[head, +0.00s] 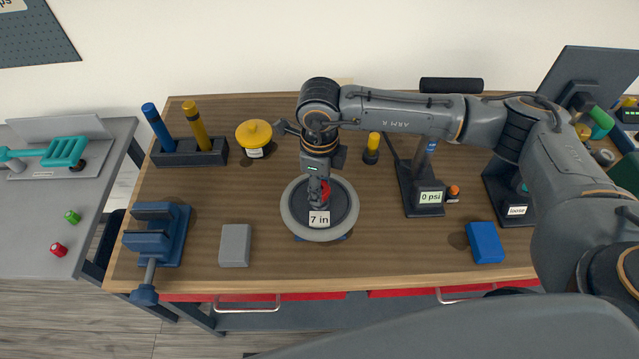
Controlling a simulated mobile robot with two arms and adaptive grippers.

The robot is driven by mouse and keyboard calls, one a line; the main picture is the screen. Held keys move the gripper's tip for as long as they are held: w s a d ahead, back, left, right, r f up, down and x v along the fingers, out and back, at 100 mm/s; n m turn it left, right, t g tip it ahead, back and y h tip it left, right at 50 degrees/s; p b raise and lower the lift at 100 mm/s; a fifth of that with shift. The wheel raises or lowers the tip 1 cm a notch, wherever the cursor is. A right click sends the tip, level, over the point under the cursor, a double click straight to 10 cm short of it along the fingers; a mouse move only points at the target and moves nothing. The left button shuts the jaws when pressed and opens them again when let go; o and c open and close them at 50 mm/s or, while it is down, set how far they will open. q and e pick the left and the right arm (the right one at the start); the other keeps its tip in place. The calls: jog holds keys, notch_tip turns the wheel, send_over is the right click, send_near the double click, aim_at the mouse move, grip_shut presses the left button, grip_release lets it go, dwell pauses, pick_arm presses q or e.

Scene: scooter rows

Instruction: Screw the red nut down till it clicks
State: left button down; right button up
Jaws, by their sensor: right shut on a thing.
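My right gripper (319,180) points down over the centre of a round grey wheel-like disc (340,213) on the wooden table. It is shut on the red nut (326,190), of which only a small red part shows beside the fingers. The rest of the nut and whatever it sits on are hidden by the gripper. A label reading "7 in" (319,219) covers the front of the disc's middle. My left gripper is not in view.
A gauge stand reading "0 psi" (430,197) and a stand labelled "loose" (515,210) are at right. The table's front middle is clear.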

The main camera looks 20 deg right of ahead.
jog(key=m, duration=0.2)
jog(key=shift+w+d+m+b, duration=0.2)
jog(key=shift+w+m+b, duration=0.05)
jog(key=shift+m+b, duration=0.05)
jog(key=m, duration=0.2)
jog(key=shift+m, duration=0.4)
jog(key=m+b, duration=0.1)
jog(key=m, duration=0.4)
jog(key=shift+r+m, duration=0.1)
jog(key=shift+m, duration=0.3)
jog(key=m, duration=0.4)
jog(key=m+p, duration=0.1)
jog(key=m, duration=0.5)
jog(key=shift+w+r, duration=0.1)
jog(key=o, duration=1)
jog(key=shift+d, duration=0.1)
jog(key=shift+o, duration=1)
jog(key=shift+f, duration=0.2)
jog(key=shift+r, duration=0.25)
notch_tip(320, 180, up, 12)
jog(key=shift+f, duration=0.25)
